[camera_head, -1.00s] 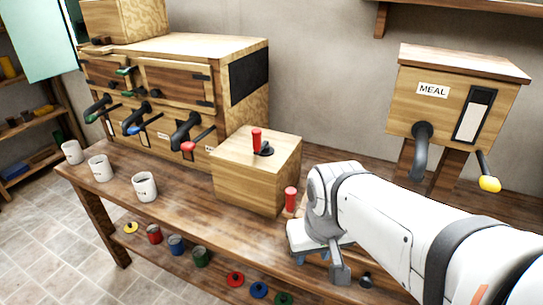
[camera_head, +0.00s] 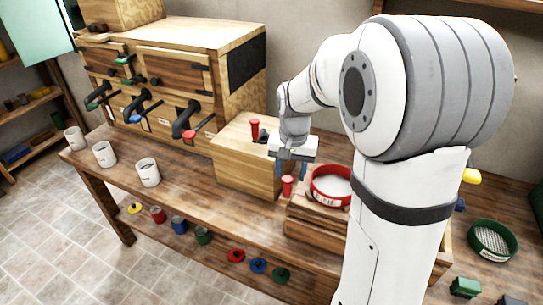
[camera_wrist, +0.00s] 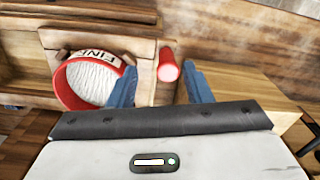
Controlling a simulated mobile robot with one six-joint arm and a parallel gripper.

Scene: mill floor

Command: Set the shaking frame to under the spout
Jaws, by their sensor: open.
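The shaking frame (camera_head: 312,228) is a wooden carriage on the bench, right of the wooden box. It bears a red round sieve (camera_head: 331,186) marked FINE, which also shows in the wrist view (camera_wrist: 91,84). A red upright handle (camera_head: 287,185) stands at the frame's end near the box. My gripper (camera_head: 291,168) is open above this handle. In the wrist view the handle (camera_wrist: 168,68) appears between the blue fingers (camera_wrist: 158,80), and I cannot tell whether they touch it. The meal spout is hidden behind my arm.
A wooden box (camera_head: 240,162) with a red-handled crank (camera_head: 255,130) stands close to the gripper. White mugs (camera_head: 148,173) stand at the bench's left front. A green sieve (camera_head: 493,240) lies at the right. Coloured lids and tins fill the lower shelf.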

